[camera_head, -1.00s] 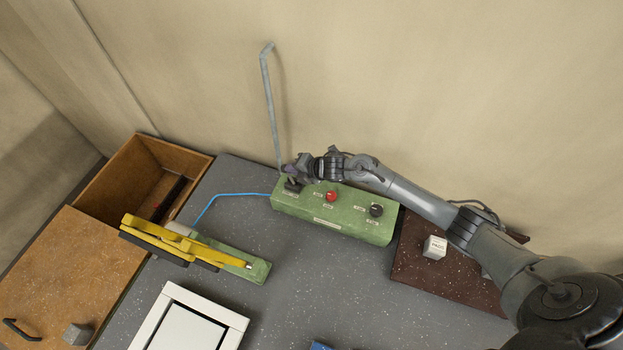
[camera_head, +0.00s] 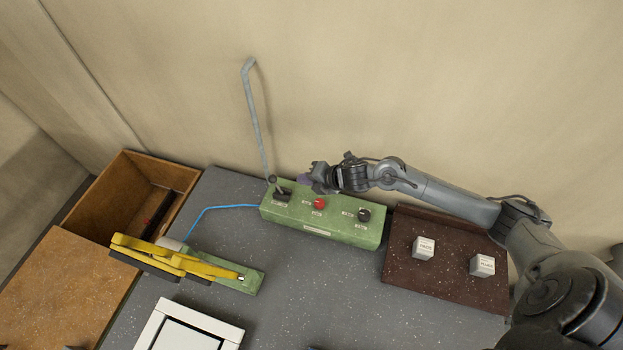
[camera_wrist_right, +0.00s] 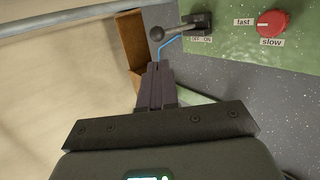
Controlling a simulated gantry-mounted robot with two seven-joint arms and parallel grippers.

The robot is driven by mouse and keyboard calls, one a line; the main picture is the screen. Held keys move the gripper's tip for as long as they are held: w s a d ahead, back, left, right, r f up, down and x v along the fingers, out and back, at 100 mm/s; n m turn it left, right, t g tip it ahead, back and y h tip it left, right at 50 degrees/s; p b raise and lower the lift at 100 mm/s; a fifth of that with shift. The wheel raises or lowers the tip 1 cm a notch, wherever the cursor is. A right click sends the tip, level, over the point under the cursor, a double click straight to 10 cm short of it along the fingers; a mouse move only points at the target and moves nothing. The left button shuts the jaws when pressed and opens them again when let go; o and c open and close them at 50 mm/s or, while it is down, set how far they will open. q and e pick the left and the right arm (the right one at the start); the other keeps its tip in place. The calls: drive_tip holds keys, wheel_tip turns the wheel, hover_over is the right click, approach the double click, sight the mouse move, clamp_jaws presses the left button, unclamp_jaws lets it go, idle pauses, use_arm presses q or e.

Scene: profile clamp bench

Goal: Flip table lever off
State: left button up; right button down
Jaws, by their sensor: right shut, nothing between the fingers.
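The lever (camera_head: 272,180) is on the left end of the green control box (camera_head: 335,222), with a dark round knob on a short shaft. In the head view it leans left. In the right wrist view the lever (camera_wrist_right: 158,34) leans left from its base, toward the side of the OFF label. My right gripper (camera_head: 304,181) is beside the lever, to its right, above the box's back edge and apart from the knob. In the right wrist view my right gripper (camera_wrist_right: 157,70) has its fingers together and empty, below the knob.
The box also has a red knob (camera_head: 319,203) and a black knob (camera_head: 364,215). A grey bent rod (camera_head: 254,115) rises behind it. A yellow-handled clamp (camera_head: 175,258) is at left. A brown board (camera_head: 440,277) with two white blocks is at right. Grey table before the box is free.

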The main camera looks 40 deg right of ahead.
drive_tip(key=shift+v, duration=1.15)
drive_tip(key=s+a+f+m+y+p, duration=0.1)
drive_tip(key=s+a+f+m, duration=0.15)
drive_tip(key=s+a, duration=0.5)
drive_tip(key=s+a+f+m+y+p, duration=0.1)
drive_tip(key=s+a+m+p, duration=0.15)
drive_tip(key=s+a, duration=0.5)
drive_tip(key=s+d+r+m+g+h, duration=0.2)
drive_tip(key=s+m, duration=0.3)
drive_tip(key=m, duration=0.3)
drive_tip(key=s+d+r+m+g+h, duration=0.2)
drive_tip(key=s+r+m+g+h, duration=0.1)
drive_tip(key=m, duration=0.5)
drive_tip(key=shift+s+d+r+m+g, duration=0.2)
drive_tip(key=shift+s+r+m+g, duration=0.25)
drive_tip(key=shift+s+r, duration=0.6)
